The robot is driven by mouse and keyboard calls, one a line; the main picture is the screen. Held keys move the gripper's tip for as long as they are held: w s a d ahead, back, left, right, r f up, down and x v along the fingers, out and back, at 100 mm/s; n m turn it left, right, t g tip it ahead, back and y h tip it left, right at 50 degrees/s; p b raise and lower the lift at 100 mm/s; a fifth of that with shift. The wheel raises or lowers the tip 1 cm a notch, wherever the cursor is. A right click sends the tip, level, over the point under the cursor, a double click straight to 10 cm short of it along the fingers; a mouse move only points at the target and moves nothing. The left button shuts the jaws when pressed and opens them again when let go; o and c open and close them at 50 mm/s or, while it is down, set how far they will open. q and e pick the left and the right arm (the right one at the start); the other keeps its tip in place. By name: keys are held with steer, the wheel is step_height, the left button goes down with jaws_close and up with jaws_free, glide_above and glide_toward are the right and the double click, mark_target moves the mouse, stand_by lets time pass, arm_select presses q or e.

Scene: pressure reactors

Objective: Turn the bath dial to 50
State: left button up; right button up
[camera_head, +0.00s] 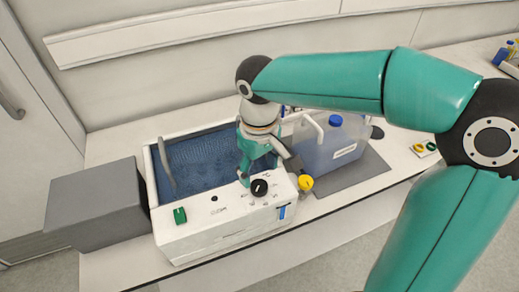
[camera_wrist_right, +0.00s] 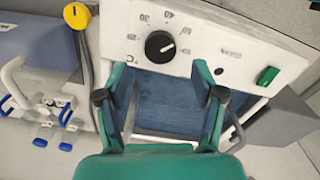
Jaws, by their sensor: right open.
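The bath dial (camera_head: 259,187) is a round black knob on the white front panel of the water bath (camera_head: 205,229). In the right wrist view the dial (camera_wrist_right: 160,47) has a short white mark, and printed numbers including 30 and 40 curve around it. The mark's exact reading is too small to tell. My right gripper (camera_head: 268,173) is just behind the dial, over the panel side of the blue basin. In its wrist view the right gripper (camera_wrist_right: 160,96) is open and empty, its fingertips spread wider than the dial and apart from it. My left gripper is not in view.
A green switch (camera_head: 180,215) sits on the panel's left. A yellow knob (camera_head: 306,183) stands close to the panel's right end. A blue-capped container (camera_head: 325,155) stands right of the bath, and a grey block (camera_head: 95,205) is left of it.

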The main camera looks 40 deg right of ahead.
mark_target(260, 185)
step_height(260, 185, up, 7)
steer(key=shift+f, duration=0.2)
steer(key=shift+f, duration=0.1)
stand_by(0.5)
